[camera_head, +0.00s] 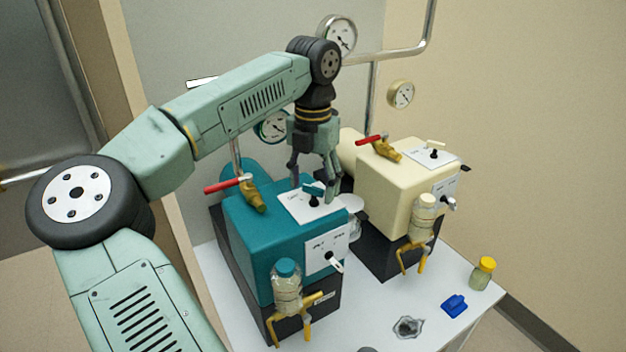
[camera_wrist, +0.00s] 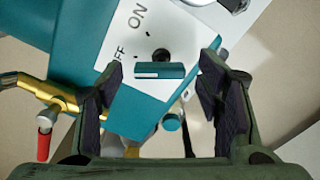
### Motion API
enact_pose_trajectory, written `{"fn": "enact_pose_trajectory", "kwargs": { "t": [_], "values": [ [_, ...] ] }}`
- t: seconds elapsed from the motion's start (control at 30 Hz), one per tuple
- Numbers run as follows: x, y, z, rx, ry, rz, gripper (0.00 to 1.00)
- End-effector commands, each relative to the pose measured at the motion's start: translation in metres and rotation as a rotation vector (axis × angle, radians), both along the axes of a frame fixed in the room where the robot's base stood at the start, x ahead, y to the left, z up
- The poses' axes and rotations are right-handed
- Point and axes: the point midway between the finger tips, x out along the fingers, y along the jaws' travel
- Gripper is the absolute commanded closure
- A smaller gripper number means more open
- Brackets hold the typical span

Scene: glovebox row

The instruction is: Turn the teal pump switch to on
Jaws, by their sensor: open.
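The teal pump (camera_head: 250,235) stands on the left of the bench. A white plate (camera_head: 293,207) on its top carries a switch with a teal bar handle (camera_head: 314,189) on a dark stem. In the wrist view the teal handle (camera_wrist: 160,71) lies crosswise, with ON and OFF printed on the plate (camera_wrist: 112,62) to its left. I cannot tell which label it points to. My gripper (camera_head: 312,184) points down just above the switch, open. In the wrist view its fingers (camera_wrist: 162,72) stand on either side of the handle, with gaps on both sides.
A cream pump (camera_head: 388,185) with a similar top switch stands to the right. A red-handled valve (camera_head: 232,185) is left of the switch. A teal-capped bottle (camera_head: 287,290), yellow-capped jar (camera_head: 484,273) and blue object (camera_head: 454,305) are farther forward. Gauges and pipes are behind.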

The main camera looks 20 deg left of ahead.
Motion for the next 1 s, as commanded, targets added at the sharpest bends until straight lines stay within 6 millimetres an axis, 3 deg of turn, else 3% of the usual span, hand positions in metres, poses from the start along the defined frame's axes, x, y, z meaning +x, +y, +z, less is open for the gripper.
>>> {"fn": "enact_pose_trajectory", "kwargs": {
  "t": [0.1,0.8,1.0],
  "values": [
    [0.0000,0.0000,0.0000,0.000,0.000,0.000,0.40],
    [0.0001,-0.0003,0.0004,-0.001,0.000,-0.001,0.87],
    [0.0000,-0.0004,0.0005,-0.001,0.000,-0.011,0.88]
  ]
}}
